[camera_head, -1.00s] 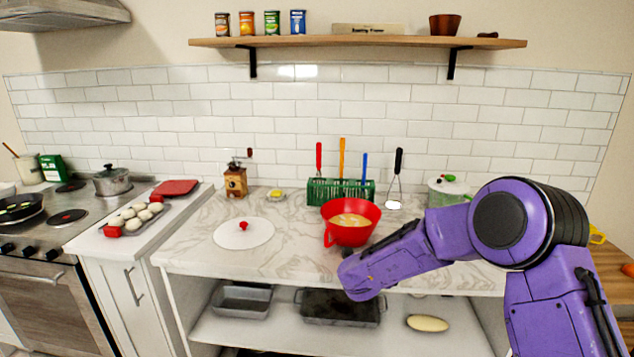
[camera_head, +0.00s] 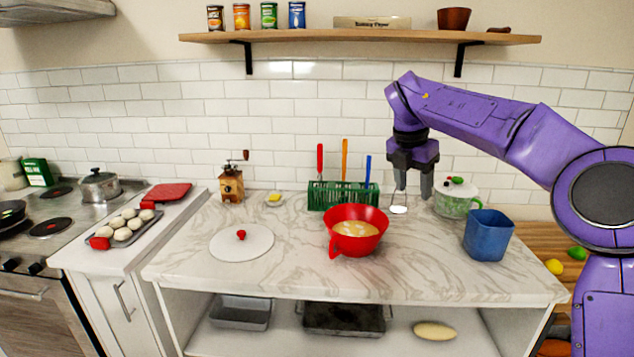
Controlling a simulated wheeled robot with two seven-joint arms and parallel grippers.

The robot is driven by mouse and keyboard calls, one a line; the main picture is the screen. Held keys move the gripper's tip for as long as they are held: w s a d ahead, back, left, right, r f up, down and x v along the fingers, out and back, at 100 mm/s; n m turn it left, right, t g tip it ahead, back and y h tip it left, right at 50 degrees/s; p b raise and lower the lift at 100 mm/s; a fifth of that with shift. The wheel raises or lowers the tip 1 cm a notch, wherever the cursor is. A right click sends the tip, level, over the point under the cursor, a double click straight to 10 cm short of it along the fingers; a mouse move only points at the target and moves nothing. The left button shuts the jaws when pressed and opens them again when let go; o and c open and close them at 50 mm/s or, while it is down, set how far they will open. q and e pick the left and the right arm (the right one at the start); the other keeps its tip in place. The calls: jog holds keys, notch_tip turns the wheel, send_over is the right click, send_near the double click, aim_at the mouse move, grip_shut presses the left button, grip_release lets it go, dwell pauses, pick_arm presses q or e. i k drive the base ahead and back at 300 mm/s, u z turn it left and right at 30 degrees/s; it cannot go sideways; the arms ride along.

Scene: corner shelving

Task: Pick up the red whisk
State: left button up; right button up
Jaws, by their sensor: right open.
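The red-handled utensil (camera_head: 320,160) stands upright in the green rack (camera_head: 316,197) at the back of the counter. Its lower end is hidden by the rack, so I cannot see whether it has whisk wires. My right gripper (camera_head: 411,182) points down, open, to the right of the rack and well apart from the red handle. It is in front of a black-handled utensil, of which only the thin lower part and pale end (camera_head: 398,209) show. My left gripper is not in view.
Orange (camera_head: 344,160) and blue (camera_head: 368,170) handles stand beside the red one. A red bowl (camera_head: 355,222) is in front of the rack. A blue container (camera_head: 487,235) and a glass pot (camera_head: 456,198) stand at the right. A wall shelf (camera_head: 350,36) is above.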

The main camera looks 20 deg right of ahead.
aim_at(320, 147)
jog(key=i, duration=1.75)
